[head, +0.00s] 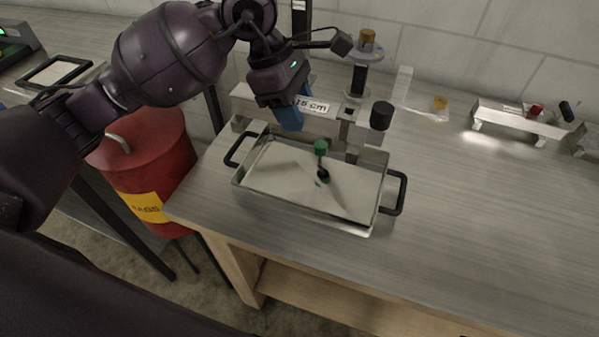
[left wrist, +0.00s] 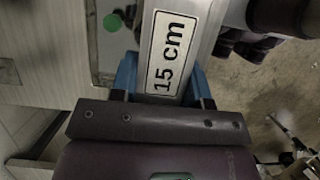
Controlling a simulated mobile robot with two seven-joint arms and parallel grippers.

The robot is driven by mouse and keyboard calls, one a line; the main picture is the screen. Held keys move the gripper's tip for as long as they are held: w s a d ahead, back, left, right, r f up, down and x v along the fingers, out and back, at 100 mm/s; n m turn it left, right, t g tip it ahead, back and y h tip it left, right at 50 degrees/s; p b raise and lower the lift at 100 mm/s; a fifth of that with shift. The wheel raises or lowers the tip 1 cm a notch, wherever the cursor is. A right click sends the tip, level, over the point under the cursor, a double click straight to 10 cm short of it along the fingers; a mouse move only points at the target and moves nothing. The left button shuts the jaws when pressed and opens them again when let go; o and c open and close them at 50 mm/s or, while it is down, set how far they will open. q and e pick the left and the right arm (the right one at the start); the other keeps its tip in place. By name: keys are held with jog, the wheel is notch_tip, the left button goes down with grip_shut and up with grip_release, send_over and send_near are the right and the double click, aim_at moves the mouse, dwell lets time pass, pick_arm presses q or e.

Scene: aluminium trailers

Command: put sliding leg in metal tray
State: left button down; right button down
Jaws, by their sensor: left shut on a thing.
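In the left wrist view the labelled piece (left wrist: 168,52) lies between the blue fingers (left wrist: 160,80). I cannot tell for sure that this piece is the sliding leg. The metal tray (head: 290,207) is shallow with two black handles and sits on the bench below and in front of the gripper. A black-knobbed metal part (head: 381,116) is by the tray's back right. My right gripper is not in view.
A red bin (head: 150,160) stands left of the bench (head: 480,220). Behind the tray is a stand with a brass-coloured top (head: 366,42). An aluminium trailer (head: 508,120) lies at the back right. The bench right of the tray is clear.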

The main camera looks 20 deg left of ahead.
pick_arm(q)
notch_tip(320, 180, down, 12)
jog(key=shift+f+b, duration=0.25)
jog(key=shift+b, duration=0.35)
notch_tip(320, 180, down, 3)
jog(key=shift+f, duration=0.4)
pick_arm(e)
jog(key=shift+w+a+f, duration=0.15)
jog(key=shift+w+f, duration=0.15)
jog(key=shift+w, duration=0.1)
pick_arm(q)
jog(key=shift+f+b, duration=0.2)
jog(key=shift+b, duration=0.1)
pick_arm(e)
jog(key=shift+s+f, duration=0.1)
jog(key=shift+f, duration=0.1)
pick_arm(q)
jog(key=c, duration=0.7)
grip_release()
jog(key=shift+o, duration=0.5)
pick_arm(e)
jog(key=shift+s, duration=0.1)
